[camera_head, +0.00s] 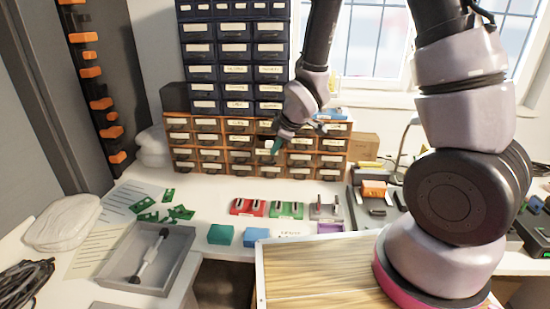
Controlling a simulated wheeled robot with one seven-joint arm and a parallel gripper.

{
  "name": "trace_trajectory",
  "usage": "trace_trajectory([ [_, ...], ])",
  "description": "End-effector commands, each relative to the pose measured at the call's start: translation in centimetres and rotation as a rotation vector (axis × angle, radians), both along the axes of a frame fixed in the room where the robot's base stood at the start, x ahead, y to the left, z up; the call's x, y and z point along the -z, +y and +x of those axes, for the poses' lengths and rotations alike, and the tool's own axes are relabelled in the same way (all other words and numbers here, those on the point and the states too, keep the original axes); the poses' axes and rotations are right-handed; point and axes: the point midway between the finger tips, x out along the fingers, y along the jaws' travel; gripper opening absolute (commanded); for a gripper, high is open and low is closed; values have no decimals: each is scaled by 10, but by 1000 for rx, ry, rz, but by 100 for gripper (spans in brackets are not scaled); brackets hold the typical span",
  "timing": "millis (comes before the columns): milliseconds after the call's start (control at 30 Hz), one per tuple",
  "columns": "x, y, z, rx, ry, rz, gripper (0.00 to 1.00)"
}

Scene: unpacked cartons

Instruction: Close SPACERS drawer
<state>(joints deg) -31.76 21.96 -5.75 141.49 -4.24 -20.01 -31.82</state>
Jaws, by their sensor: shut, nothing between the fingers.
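The orange small-parts drawer cabinet (212,139) stands at the back of the bench, with rows of drawers bearing pale labels. The labels are too small to read, so I cannot tell which drawer is SPACERS. My gripper (277,147) is shut and empty, with its teal tip in front of the middle columns of the orange cabinet. It partly hides the drawer fronts behind it. I cannot tell whether the tip touches a drawer, or whether one there stands out from the others.
A dark blue drawer cabinet (203,67) rises behind the orange one. Red (248,207) and green (286,210) holders stand on the bench in front. A grey tray (150,258) and green boards (181,212) lie left. A cardboard box (364,147) is right of the cabinet.

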Motion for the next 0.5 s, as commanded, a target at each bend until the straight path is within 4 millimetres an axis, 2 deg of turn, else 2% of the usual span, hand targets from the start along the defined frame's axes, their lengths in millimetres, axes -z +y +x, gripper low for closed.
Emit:
trace_trajectory([
  [167,14,5,8,-6,0,-3,0],
  [500,70,21,39,-2,3,-2,0],
])
